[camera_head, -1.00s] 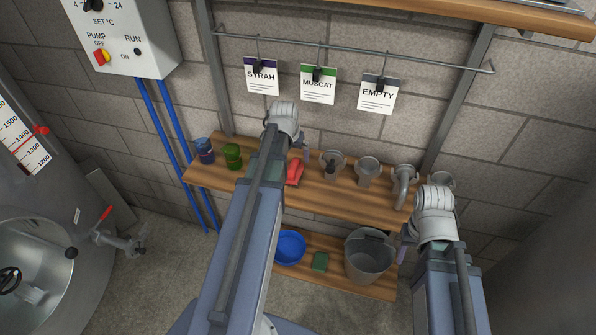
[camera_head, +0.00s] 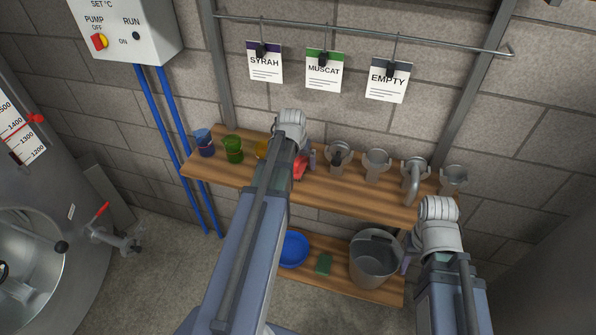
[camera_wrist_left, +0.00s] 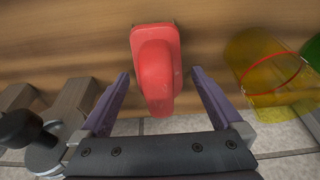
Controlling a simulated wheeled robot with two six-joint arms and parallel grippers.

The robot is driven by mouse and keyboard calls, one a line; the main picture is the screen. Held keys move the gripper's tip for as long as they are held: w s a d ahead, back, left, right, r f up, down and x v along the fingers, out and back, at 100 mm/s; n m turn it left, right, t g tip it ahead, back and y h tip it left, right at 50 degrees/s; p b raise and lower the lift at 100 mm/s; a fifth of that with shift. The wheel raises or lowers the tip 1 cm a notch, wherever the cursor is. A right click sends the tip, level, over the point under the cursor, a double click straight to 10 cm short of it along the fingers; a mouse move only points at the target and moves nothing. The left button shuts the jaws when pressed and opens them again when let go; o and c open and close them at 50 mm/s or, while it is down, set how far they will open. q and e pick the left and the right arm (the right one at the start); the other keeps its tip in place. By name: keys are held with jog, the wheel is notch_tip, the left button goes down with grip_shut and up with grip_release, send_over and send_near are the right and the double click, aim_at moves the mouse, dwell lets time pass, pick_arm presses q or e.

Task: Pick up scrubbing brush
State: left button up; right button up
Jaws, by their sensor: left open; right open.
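The scrubbing brush appears as a red object with a rounded raised grip (camera_wrist_left: 156,65) on the wooden shelf in the left wrist view. In the head view only part of the red brush (camera_head: 300,168) shows beside my left arm. Its bristles are hidden. My left gripper (camera_wrist_left: 161,74) is open, with one purple finger on each side of the brush; I cannot tell whether they touch it. In the head view my left gripper (camera_head: 305,160) is mostly hidden by its own wrist. My right gripper (camera_head: 405,262) is open and empty near the grey bucket, partly hidden by its arm.
A yellow cup (camera_wrist_left: 268,75) stands close to one finger. Green (camera_head: 233,150) and blue (camera_head: 203,143) cups stand further left. Several grey metal fittings (camera_head: 376,165) line the shelf's right. A blue bowl (camera_head: 293,249), green pad (camera_head: 323,264) and bucket (camera_head: 374,262) sit on the lower shelf.

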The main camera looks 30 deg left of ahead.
pick_arm(q)
jog(key=shift+w+f, duration=0.1)
jog(key=shift+f, duration=0.1)
grip_shut()
dwell(0.7)
jog(key=shift+r, duration=0.1)
notch_tip(320, 180, up, 10)
jog(key=p, duration=1)
